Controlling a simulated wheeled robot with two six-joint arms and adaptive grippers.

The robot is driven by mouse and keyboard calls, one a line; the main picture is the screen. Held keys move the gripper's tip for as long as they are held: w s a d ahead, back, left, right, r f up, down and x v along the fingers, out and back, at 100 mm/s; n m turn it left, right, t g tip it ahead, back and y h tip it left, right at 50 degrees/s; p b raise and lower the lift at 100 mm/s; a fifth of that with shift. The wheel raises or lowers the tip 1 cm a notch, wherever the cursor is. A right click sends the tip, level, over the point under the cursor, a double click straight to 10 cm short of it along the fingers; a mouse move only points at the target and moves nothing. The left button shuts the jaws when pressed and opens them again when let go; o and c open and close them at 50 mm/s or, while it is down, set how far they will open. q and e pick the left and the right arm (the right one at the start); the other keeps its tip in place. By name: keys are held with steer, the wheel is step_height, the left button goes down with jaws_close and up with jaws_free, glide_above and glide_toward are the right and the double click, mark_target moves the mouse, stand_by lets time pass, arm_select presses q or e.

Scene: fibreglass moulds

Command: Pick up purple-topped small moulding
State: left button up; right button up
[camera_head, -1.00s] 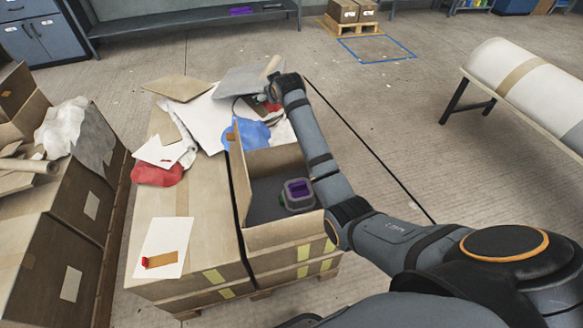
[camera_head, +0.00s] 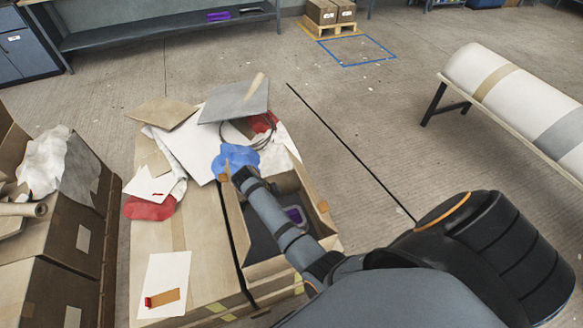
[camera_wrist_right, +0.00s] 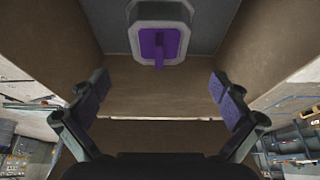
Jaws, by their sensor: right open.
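The purple-topped small moulding (camera_head: 296,214) sits on the dark floor of an open cardboard box (camera_head: 322,205); my right forearm partly covers it in the head view. In the right wrist view the moulding (camera_wrist_right: 176,14) is a grey rounded square block with a purple recessed top, at the upper middle. My right gripper (camera_wrist_right: 160,98) is open and empty, its two purple-padded fingers spread wide near the box wall. The moulding lies beyond the fingertips, not between them. The head view does not show the right fingers clearly. My left gripper is not in view.
The box stands on a large carton (camera_head: 200,255) strewn with a blue cloth (camera_head: 235,158), a red cloth (camera_head: 150,208), sheets and a grey panel (camera_head: 235,103). Other cartons stand left. A bench with a white roll (camera_head: 500,90) stands right. The floor between is clear.

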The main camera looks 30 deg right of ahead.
steer(key=b+x, duration=0.4)
steer(key=x, duration=0.1)
steer(key=shift+f+b, duration=0.2)
steer(key=shift+b, duration=0.1)
steer(key=b+x, duration=0.5)
steer(key=shift+s+d, duration=0.1)
steer(key=shift+d, duration=0.2)
steer(key=shift+r, duration=0.15)
steer(key=c, duration=1)
step_height(320, 180, up, 10)
steer(key=shift+p, duration=0.8)
steer(key=shift+c, duration=0.2)
